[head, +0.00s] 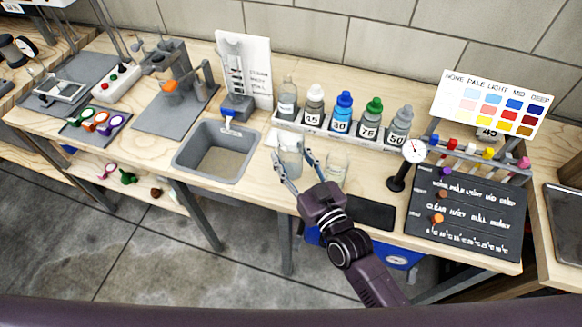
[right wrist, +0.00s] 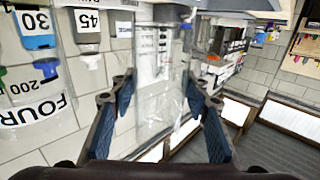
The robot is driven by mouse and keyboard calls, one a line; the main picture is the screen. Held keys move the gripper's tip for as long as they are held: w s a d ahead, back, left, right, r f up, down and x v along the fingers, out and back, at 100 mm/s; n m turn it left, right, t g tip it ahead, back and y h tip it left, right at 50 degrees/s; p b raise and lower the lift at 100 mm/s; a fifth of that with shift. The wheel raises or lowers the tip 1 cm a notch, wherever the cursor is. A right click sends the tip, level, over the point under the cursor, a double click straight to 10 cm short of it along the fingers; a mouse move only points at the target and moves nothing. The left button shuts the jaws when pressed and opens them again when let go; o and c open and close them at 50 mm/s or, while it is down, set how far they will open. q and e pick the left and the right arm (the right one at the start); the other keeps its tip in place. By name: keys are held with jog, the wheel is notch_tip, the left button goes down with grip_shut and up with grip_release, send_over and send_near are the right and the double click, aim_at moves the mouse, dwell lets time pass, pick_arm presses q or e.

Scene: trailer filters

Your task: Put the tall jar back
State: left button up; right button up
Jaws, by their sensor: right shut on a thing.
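The tall jar (head: 290,147) is a clear, see-through cylinder between the fingers of my right gripper (head: 292,156), in front of the bottle row. My right gripper is shut on it. In the right wrist view the jar (right wrist: 155,112) shows between the two blue-padded fingers of my right gripper (right wrist: 158,100). Whether its base touches the bench is hard to tell. A shorter clear glass (head: 337,167) stands on the bench just right of the gripper. My left gripper is not in view.
A tray of labelled bottles (head: 343,131) runs behind the jar. A grey sink (head: 215,152) is to the left. A dial gauge on a stand (head: 406,164), a dark mat (head: 367,213) and a black chart board (head: 465,215) are to the right. A clear bench strip lies around the glass.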

aim_at(296, 177)
jog(key=shift+f, duration=2.4)
jog(key=shift+f+b, duration=0.15)
jog(key=shift+b, duration=0.15)
jog(key=o, duration=1.3)
jog(key=b+v, duration=0.1)
jog(key=v, duration=0.9)
jog(key=shift+s+d, duration=0.15)
jog(key=shift+s, duration=0.2)
jog(key=shift+s+d, duration=0.25)
jog(key=shift+s, duration=0.35)
